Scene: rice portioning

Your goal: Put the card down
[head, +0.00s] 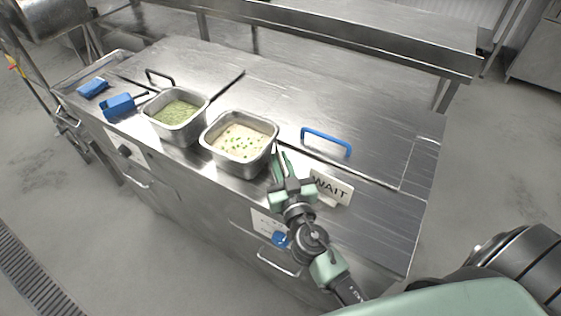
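The card (331,187) is a small pale sign reading "WAIT". It is upright and slightly tilted in the picture, at the front of the steel counter, right of the food pans. My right gripper (283,164) is directly left of the card, beside the pan of pale food. The gripper's body overlaps the card's left edge, so I cannot tell whether they touch. I cannot tell whether its fingers are open or shut. My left gripper is not in view.
A blue handle (326,141) rises behind the card. Blue tools (118,106) lie at the left. The counter's right end is clear.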

